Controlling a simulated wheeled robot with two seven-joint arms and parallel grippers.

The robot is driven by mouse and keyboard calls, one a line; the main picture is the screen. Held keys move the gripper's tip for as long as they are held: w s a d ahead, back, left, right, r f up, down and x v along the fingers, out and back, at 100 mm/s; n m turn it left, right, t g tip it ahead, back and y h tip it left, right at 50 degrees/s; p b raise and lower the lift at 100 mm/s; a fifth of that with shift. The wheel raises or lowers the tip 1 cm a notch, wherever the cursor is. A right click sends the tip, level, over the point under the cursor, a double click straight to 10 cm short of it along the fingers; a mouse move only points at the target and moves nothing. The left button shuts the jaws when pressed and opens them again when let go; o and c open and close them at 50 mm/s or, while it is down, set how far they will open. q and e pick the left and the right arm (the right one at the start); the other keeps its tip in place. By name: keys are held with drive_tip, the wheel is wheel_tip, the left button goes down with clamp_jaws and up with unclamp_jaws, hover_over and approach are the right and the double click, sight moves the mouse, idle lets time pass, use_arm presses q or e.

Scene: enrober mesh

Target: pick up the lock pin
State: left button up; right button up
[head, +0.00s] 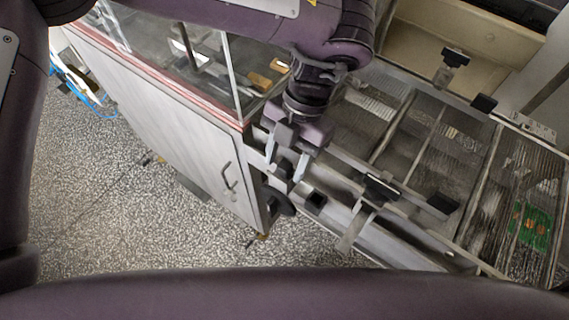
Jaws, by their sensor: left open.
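My left gripper (284,172) is open, pointing down beside the near rail of the mesh machine (402,196), close to the corner of the glass-topped cabinet. I cannot tell for certain which small part is the lock pin. A black-topped T-shaped piece (380,188) stands at the near rail, right of the gripper and apart from it. A similar black-topped piece (455,57) stands at the far rail. A small dark square part (315,201) sits on the near rail just right of the fingertips. The space between the fingers is too small to make out clearly. My right gripper is not in view.
A grey cabinet (180,120) with a door handle and glass case stands left of the gripper. Black blocks (442,203) (484,103) sit on the machine's rails. A green part (534,226) lies at the right end of the mesh. Speckled floor (110,215) is open at lower left.

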use_arm(q)
drive_tip(key=shift+f, duration=0.15)
clamp_jaws()
idle(0.4)
drive_tip(key=shift+r, duration=0.7)
wheel_tip(320, 180, up, 5)
drive_tip(key=shift+f+b, duration=0.15)
drive_tip(key=shift+b, duration=0.15)
wheel_tip(320, 180, up, 13)
drive_tip(key=p, duration=0.4)
wheel_tip(320, 180, up, 6)
drive_tip(key=r+p, duration=0.1)
drive_tip(key=p, duration=0.6)
hover_over(287, 162)
drive_tip(key=shift+f, duration=0.25)
